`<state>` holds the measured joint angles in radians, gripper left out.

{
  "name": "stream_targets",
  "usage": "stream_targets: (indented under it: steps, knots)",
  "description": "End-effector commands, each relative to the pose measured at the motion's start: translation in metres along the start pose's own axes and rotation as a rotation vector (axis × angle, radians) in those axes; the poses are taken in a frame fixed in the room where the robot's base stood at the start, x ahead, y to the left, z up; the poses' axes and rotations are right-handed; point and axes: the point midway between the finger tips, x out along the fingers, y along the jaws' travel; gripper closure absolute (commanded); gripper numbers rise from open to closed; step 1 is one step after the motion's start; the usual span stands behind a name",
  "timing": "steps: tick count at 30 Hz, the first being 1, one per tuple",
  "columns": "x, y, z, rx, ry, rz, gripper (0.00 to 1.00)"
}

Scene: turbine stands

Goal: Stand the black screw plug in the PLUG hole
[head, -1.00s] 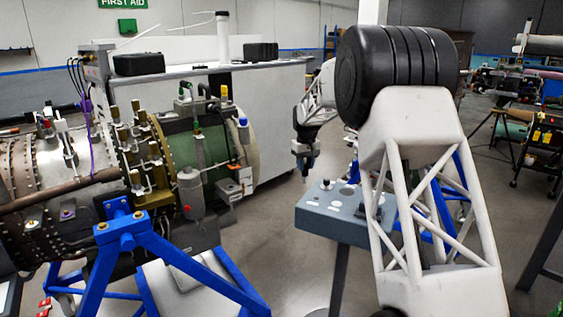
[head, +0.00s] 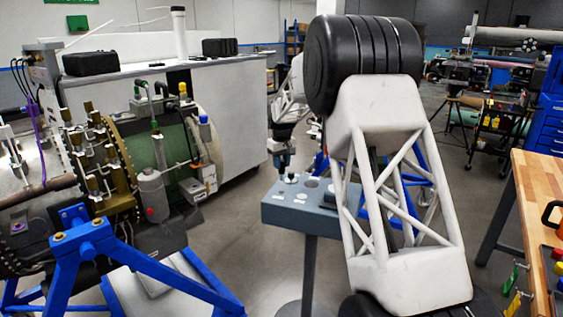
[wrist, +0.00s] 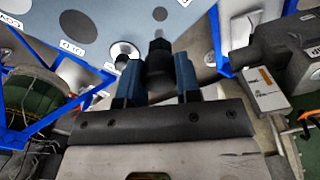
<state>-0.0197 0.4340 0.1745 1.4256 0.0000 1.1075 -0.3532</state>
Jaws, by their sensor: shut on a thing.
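My gripper (wrist: 158,80) is shut on the black screw plug (wrist: 158,58), held between its two blue fingers in the wrist view. The plug's narrower end points to the panel of the grey stand (wrist: 105,22). A small dark hole (wrist: 160,14) shows in the panel just beyond the plug's tip; I cannot read its label. In the head view my gripper (head: 284,160) is low over the far left part of the stand (head: 300,216). The plug is too small there to tell whether it touches the panel.
A white disc with a knob (wrist: 124,50) sits on the panel close to the left finger. Larger grey round marks lie farther left. A turbine engine (head: 150,165) on a blue frame (head: 95,240) stands left. A wooden bench (head: 540,190) stands right.

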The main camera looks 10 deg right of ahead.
Motion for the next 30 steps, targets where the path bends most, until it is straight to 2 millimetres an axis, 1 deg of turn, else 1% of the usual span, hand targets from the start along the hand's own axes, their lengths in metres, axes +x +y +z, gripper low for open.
stream_targets:
  steps: [18,30]
  knots:
    - [0.038,0.000,0.000,0.000,0.000,0.000,1.00]
    - [0.042,0.000,0.000,0.000,0.000,0.000,1.00]
